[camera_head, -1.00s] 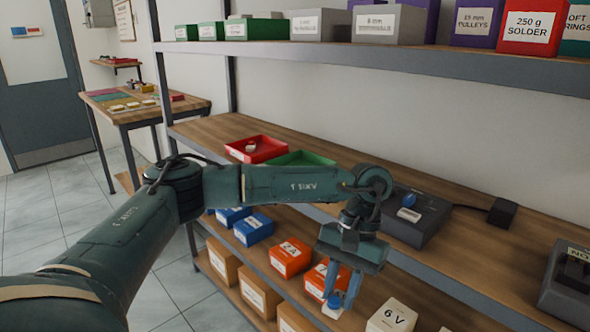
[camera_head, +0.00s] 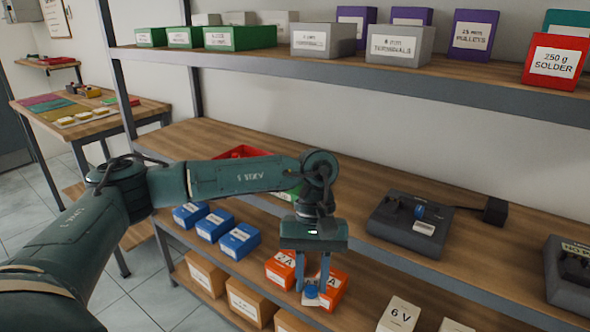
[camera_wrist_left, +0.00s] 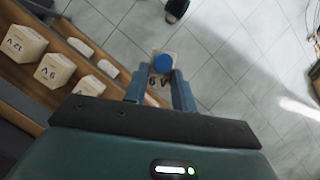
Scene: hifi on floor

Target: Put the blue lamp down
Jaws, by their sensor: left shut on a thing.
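My left gripper (camera_head: 312,287) points down and is shut on the blue lamp (camera_head: 311,291), seen in the head view in front of the orange boxes. In the left wrist view the lamp's round blue top (camera_wrist_left: 163,63) sits between the fingers (camera_wrist_left: 158,88). A pale piece with dark characters shows just below the blue top, partly hidden by the fingers. Floor tiles lie behind it there. I cannot tell whether the lamp touches anything beneath. My right gripper is not in view.
A dark device (camera_head: 410,222) with a blue part is on the wooden worktop (camera_head: 340,185). The worktop's front edge lies above the gripper.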

